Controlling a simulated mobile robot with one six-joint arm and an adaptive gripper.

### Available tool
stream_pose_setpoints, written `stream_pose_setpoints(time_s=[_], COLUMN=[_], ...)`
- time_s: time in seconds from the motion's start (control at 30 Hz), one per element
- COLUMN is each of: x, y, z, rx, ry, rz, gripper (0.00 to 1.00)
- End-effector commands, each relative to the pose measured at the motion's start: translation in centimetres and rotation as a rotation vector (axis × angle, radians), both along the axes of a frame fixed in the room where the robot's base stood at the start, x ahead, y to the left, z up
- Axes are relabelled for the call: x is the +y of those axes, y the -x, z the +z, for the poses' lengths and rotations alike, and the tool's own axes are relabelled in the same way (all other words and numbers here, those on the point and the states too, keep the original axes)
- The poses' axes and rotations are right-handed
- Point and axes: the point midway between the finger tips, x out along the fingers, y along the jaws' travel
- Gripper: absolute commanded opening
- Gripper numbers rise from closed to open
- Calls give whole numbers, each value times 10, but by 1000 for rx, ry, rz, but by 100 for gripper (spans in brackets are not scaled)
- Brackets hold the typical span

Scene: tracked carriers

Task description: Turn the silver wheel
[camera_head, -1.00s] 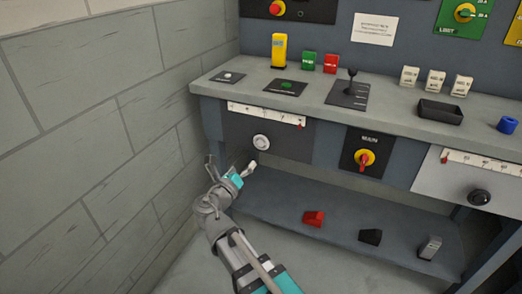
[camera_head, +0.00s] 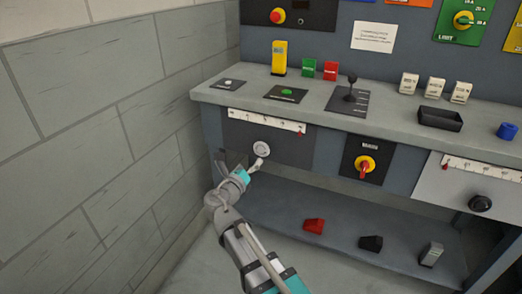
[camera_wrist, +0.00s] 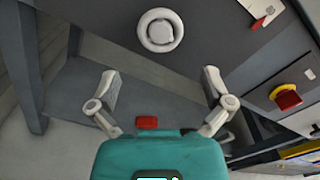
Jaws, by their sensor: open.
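The silver wheel (camera_head: 261,148) is a small round knob on the dark panel at the left of the bench front. It also shows in the wrist view (camera_wrist: 160,30) as a pale ring with a round middle, beyond the fingertips and near the top edge. My gripper (camera_wrist: 160,80) is open, its two pale fingers wide apart with nothing between them. In the head view my gripper (camera_head: 240,164) is just below and left of the wheel. I cannot tell the exact gap, but the fingers are not around the wheel.
A scale strip (camera_head: 265,120) with a red pointer is above the wheel. A red-and-yellow rotary switch (camera_head: 365,165) is to the right. A red block (camera_head: 314,225), a black block (camera_head: 371,243) and a grey block (camera_head: 432,254) lie on the lower shelf (camera_head: 290,207). A block wall stands left.

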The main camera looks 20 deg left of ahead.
Motion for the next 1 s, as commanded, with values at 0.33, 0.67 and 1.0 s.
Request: stream_pose_setpoints(time_s=[0.33, 0.67, 1.0], x=[-3, -7, -8], y=[-56, -86, -89], z=[0, 0, 0], rx=[0, 0, 0], ry=[0, 0, 0], rz=[-2, 0, 0], gripper=[100, 100, 100])
